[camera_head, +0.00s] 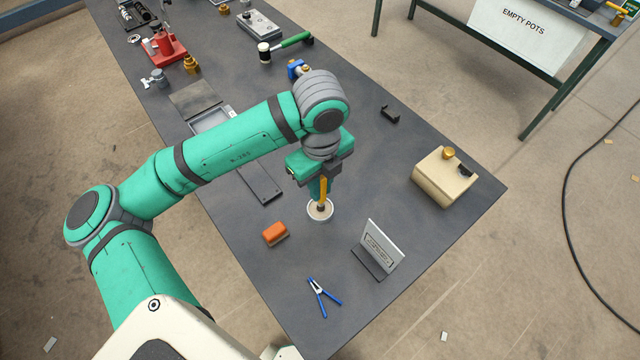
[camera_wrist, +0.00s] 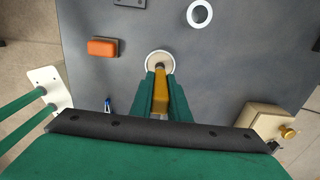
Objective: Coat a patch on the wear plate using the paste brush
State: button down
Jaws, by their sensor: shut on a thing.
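My gripper (camera_head: 322,180) is shut on the paste brush (camera_head: 323,188), which has a yellow handle and a dark collar; the brush also shows in the wrist view (camera_wrist: 160,95). The brush points down at a small round pale pot (camera_head: 320,211), and its end is in or just over the pot; I cannot tell how deep. The pot shows at the wrist view's centre (camera_wrist: 152,57). A light grey upright plate (camera_head: 382,246) with an outlined rectangle, apparently the wear plate, stands right of and nearer than the pot. My gripper hides it in the wrist view.
An orange block (camera_head: 275,233) lies left of the pot. Blue-handled pliers (camera_head: 322,296) lie nearer. A cream box (camera_head: 443,178) stands at right, and a dark flat plate (camera_head: 260,184) at left. A white ring (camera_wrist: 199,13) lies beyond the pot. Tools crowd the far end.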

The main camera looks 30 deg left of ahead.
jog(key=shift+f, duration=0.5)
dwell(1.2)
jog(key=shift+r, duration=3.55)
